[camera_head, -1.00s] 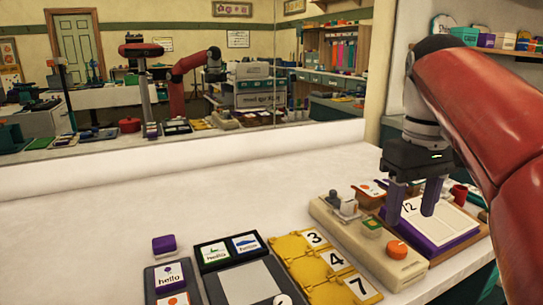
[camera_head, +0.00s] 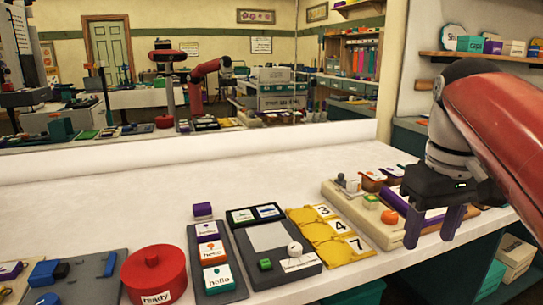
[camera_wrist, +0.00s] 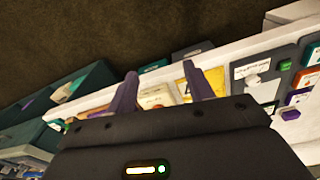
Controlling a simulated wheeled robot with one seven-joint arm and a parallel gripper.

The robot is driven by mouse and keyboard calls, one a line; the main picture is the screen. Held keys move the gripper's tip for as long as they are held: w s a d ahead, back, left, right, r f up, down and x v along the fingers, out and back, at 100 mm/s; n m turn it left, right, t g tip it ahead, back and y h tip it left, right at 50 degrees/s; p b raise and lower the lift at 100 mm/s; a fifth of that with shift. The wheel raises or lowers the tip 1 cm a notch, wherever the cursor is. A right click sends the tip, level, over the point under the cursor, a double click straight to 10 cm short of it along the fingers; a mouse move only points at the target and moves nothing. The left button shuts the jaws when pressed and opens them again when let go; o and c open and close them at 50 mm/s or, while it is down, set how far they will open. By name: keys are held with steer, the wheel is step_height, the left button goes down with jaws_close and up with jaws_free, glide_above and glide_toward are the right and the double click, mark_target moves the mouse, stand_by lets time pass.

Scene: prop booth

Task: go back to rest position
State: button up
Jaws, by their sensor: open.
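My gripper (camera_head: 432,226) is at the right end of the white counter (camera_head: 130,200), its purple fingers apart and pointing down. In the head view it overlaps the front edge by the beige board and the purple-framed tray. The wrist view also shows my gripper (camera_wrist: 157,95), its two fingers spread with nothing held between them. The counter shows behind the fingers there, with dark floor above it. My red arm comes in from the right.
On the counter are a beige board (camera_head: 340,205) with an orange cylinder, yellow number plates (camera_head: 325,235), a grey board (camera_head: 285,265), a column of hello cards (camera_head: 213,262) and a red round box (camera_head: 153,275). A mirror (camera_head: 200,80) stands behind. The counter's back strip is clear.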

steer(key=s+a+f+m+t, duration=0.1)
steer(key=s+a+f+t, duration=0.1)
steer(key=f, duration=0.7)
steer(key=s+a+f+m+t, duration=0.1)
steer(key=s+a+f+t, duration=0.1)
steer(key=s+a+f, duration=0.3)
step_height(320, 180, down, 4)
steer(key=shift+s+a+f+t, duration=0.2)
steer(key=shift+a+t, duration=0.2)
steer(key=shift+a, duration=0.4)
